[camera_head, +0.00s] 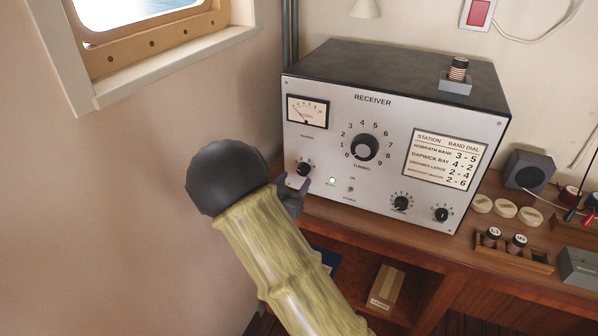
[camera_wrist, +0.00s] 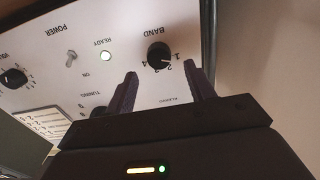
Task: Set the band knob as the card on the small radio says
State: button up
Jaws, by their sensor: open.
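The band knob (camera_head: 303,169) is a black knob at the lower left of the receiver's (camera_head: 308,137) pale front. In the wrist view the band knob (camera_wrist: 158,55) has the numbers 1 to 4 around it; its pointer is on the side of 1 and 2, but I cannot tell which. My gripper (camera_wrist: 160,76) is open, its two fingers just short of the knob on either side. In the head view my gripper (camera_head: 293,184) is just below the knob. A station card (camera_head: 446,158) on the receiver lists band and dial pairs; I see no card on the small grey box (camera_head: 528,172).
The tuning knob (camera_head: 365,148) and two lower right knobs (camera_head: 401,203) are on the same panel. A green ready light (camera_head: 332,181) is lit. Spools (camera_head: 516,244) stand in a wooden holder at right. The wall is close on the left.

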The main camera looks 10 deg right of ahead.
aim_at(301, 171)
jog(key=x, duration=0.4)
jog(key=shift+w+p, duration=0.1)
jog(key=shift+p, duration=0.2)
jog(key=c, duration=0.9)
jog(key=shift+c, duration=0.2)
